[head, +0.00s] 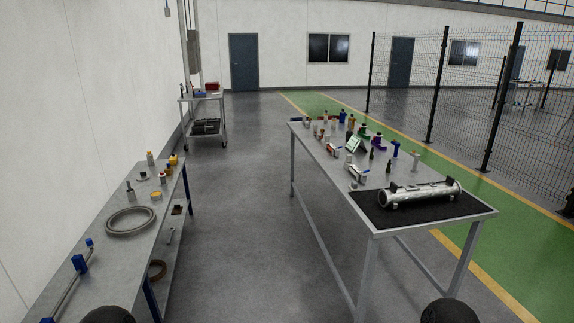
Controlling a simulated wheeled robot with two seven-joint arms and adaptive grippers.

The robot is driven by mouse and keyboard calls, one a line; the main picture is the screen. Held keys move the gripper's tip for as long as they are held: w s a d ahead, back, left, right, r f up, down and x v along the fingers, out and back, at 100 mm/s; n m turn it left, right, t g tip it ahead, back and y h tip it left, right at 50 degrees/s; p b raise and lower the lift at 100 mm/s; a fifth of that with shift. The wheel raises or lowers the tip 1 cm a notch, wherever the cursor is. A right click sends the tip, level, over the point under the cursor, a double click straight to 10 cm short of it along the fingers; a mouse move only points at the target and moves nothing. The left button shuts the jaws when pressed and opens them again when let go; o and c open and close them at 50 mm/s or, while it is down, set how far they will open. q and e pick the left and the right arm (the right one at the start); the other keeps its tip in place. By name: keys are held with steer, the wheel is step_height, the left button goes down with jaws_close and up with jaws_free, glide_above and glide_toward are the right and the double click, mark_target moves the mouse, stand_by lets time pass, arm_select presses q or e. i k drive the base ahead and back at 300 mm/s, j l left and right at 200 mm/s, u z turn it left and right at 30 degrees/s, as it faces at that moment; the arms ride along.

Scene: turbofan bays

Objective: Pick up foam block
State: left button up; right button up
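I cannot make out a foam block for certain. Many small items stand on the right-hand table (330,175), most of them too small to tell apart. Among them are a green-and-white item (356,144), a purple item (377,142) and a blue item (395,148). Neither of my grippers is in view. Only two dark rounded parts, which look like my own arms, show at the bottom edge.
A silver tube (420,194) lies on a black mat (368,208) on the right table. A cart (204,113) stands further back. The floor between (235,200) is clear.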

mark_target(354, 188)
steer(key=i+j, duration=0.15)
steer(key=i, duration=0.8)
steer(key=i+j+u, duration=0.1)
steer(key=i, duration=0.9)
